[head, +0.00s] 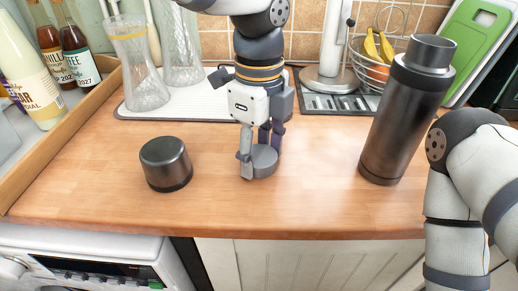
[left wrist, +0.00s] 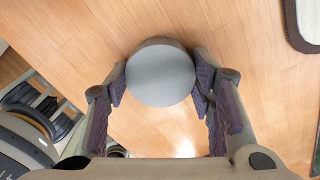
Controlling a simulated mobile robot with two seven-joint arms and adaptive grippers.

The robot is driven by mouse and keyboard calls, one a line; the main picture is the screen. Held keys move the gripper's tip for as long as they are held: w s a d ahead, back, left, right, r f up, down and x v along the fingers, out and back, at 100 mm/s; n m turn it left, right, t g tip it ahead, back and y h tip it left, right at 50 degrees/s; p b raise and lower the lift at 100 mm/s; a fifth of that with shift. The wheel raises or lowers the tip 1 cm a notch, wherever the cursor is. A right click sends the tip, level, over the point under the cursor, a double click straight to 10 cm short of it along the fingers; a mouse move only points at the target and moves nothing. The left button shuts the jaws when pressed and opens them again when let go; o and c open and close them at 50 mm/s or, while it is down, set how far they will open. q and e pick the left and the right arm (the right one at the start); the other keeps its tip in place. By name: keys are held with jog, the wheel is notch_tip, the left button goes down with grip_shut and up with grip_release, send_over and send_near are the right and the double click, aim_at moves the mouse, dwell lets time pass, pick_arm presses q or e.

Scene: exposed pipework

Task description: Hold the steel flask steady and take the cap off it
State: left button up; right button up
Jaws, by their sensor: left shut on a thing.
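The dark steel flask (head: 400,118) stands upright on the right of the counter, with a narrower silver top (head: 430,52). I cannot tell whether that top is a cap or the bare neck. My left gripper (head: 258,154) points down at mid-counter, well left of the flask. It is shut on a low grey round piece (head: 265,160), at or just above the wood. The wrist view shows this round piece (left wrist: 161,75) between both finger pads. A dark, short cylinder with a grey top (head: 166,164) stands to its left. My right gripper is out of view.
A wooden tray (head: 75,140) with bottles is at the left. Glass vases (head: 145,70) stand on a pale mat (head: 195,103) behind. A fruit basket (head: 375,68) and a green board (head: 478,50) are at the back right. The wood between the short cylinder and flask is otherwise clear.

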pick_arm(q)
jog(key=o, duration=1.3)
jog(key=shift+f, duration=0.1)
